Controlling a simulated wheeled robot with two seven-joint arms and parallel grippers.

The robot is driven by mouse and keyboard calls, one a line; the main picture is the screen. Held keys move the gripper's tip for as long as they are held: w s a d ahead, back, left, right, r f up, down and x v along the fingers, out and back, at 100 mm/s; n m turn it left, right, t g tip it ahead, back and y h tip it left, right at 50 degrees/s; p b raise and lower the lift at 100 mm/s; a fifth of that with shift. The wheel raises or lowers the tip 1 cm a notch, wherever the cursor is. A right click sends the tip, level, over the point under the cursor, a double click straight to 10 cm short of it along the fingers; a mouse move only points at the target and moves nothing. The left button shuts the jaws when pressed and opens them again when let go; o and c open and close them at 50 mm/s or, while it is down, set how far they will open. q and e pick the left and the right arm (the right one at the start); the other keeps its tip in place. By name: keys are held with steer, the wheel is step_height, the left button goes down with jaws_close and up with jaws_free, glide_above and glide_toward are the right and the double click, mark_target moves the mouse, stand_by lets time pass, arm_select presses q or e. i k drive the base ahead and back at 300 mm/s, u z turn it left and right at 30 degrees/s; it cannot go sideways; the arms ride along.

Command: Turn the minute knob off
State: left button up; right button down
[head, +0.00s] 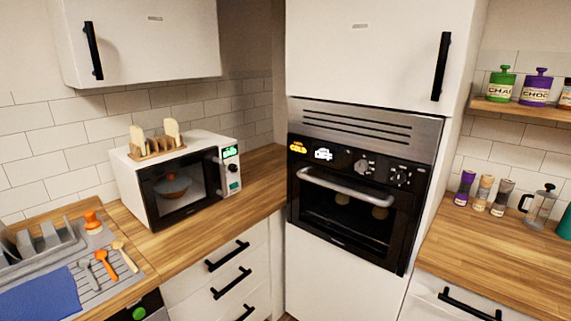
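The built-in black oven (355,205) stands in the white tall cabinet in the middle of the head view. Its control panel has an orange lit display, a white lit display and two round knobs. One knob (362,166) is left of the other knob (400,177). The markings are too small to read, so I cannot tell which is the minute knob or where either points. The oven door is shut, with a silver handle (345,186) below the panel. Neither of my grippers is in view.
A white microwave (232,181) with a toast rack (155,146) on top stands on the left wooden counter. A sink drainer (92,272) with utensils is at lower left. Jars, shakers and a French press (541,206) are at right. Black-handled drawers (228,282) are shut.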

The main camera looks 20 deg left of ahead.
mark_target(233, 168)
steer(key=z, duration=0.45)
steer(key=i, duration=1.85)
steer(key=u, duration=0.8)
steer(key=i, duration=0.25)
steer(key=u, duration=0.2)
